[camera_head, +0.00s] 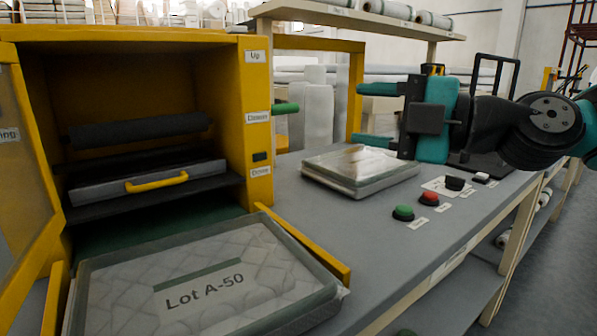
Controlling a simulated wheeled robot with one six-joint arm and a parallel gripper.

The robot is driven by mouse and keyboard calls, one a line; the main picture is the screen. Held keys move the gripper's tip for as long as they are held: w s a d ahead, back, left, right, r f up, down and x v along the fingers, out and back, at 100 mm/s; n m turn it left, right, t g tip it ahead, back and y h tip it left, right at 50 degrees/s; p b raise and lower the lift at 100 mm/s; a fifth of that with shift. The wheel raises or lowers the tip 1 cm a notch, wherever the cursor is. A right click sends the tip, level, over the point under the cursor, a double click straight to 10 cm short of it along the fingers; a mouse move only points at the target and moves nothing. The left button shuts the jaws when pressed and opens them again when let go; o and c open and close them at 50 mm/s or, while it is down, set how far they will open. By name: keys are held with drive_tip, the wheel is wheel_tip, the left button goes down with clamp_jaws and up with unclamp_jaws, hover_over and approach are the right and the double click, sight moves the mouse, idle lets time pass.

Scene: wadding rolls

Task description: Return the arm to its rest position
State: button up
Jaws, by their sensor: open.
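My gripper (366,114) is at the upper right, held in the air above the grey bench. Its two teal fingers point left and stand apart, with nothing between them. The arm reaches in from the right edge. Below the gripper, a clear-wrapped package (360,170) lies on the bench, apart from the lower finger as far as I can tell.
A yellow cabinet (225,110) stands open at the left, with a yellow-handled drawer (150,185) inside. A wrapped package labelled Lot A-50 (205,285) lies in front. Green (403,213) and red (429,198) buttons sit on the bench (330,225). A shelf (360,18) with rolls runs above.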

drive_tip(key=s+d+f+m+g+h, duration=0.35)
drive_tip(key=s+f+m+h, duration=0.25)
drive_tip(key=s+f+m, duration=0.4)
drive_tip(key=s+d+f+m+g+h, duration=0.2)
drive_tip(key=s+f+m+g+h, duration=0.35)
drive_tip(key=s+f+m, duration=0.45)
wheel_tip(320, 180, down, 9)
drive_tip(key=w+m+b, duration=0.1)
drive_tip(key=b, duration=0.9)
wheel_tip(320, 180, up, 35)
drive_tip(key=p, duration=3.5)
drive_tip(key=shift+w+t, duration=0.25)
drive_tip(key=shift+t, duration=0.15)
